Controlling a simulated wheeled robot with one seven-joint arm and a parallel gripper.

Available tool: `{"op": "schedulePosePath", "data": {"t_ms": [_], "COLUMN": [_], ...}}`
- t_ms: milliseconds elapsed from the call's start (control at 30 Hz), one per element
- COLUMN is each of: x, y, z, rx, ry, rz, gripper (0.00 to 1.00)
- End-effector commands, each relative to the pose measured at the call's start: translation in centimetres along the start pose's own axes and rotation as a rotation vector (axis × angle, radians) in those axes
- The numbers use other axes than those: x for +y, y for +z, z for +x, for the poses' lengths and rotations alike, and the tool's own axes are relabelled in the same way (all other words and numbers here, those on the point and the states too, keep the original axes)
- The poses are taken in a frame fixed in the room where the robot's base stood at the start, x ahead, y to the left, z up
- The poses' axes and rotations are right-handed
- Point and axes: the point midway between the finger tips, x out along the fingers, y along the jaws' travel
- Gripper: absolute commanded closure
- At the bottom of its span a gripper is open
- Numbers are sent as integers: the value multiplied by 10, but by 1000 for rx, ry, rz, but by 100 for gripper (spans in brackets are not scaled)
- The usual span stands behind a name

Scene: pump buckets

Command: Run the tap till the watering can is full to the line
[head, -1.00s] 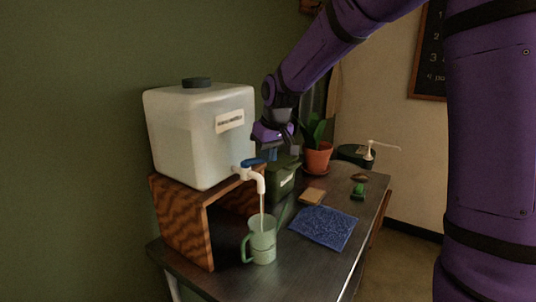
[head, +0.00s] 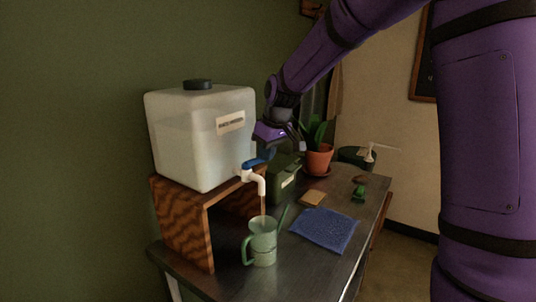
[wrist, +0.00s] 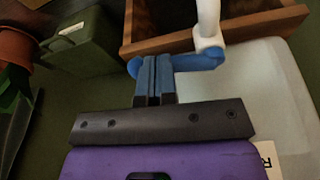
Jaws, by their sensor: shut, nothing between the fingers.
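The pale green watering can (head: 262,246) stands upright on the table under the white tap spout (head: 261,186). A dark line shows on its side; the water level inside cannot be made out. I see no clear stream below the spout. The tap's blue lever (head: 252,163) sits on top of the tap and also shows in the wrist view (wrist: 205,60). My gripper (wrist: 154,62) is shut and empty, its blue fingertips close against the lever, which shows on both sides of them. Whether they touch is unclear. In the head view my gripper (head: 270,152) is behind the tap.
The white water tank (head: 190,140) rests on a wooden stand (head: 180,225). Behind the tap are a dark green box (head: 285,182) and a potted plant (head: 318,158). A blue cloth (head: 325,229), a sponge (head: 312,198) and a pump-topped container (head: 355,157) lie or stand rightward.

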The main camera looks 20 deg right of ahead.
Motion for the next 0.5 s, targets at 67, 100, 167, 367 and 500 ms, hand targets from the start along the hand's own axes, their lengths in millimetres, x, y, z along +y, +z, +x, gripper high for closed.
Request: {"op": "schedulePosePath", "data": {"t_ms": [67, 100, 167, 367, 500], "x": [1, 1, 2, 2, 3], "y": [-2, -3, -4, -6, -7], "z": [1, 2, 2, 3, 3], "rx": [-1, -1, -2, -3, -3], "ry": [-10, -9, -9, -9, -8], "rz": [-28, -26, -25, -24, -23], "gripper": [100, 100, 100, 100, 100]}}
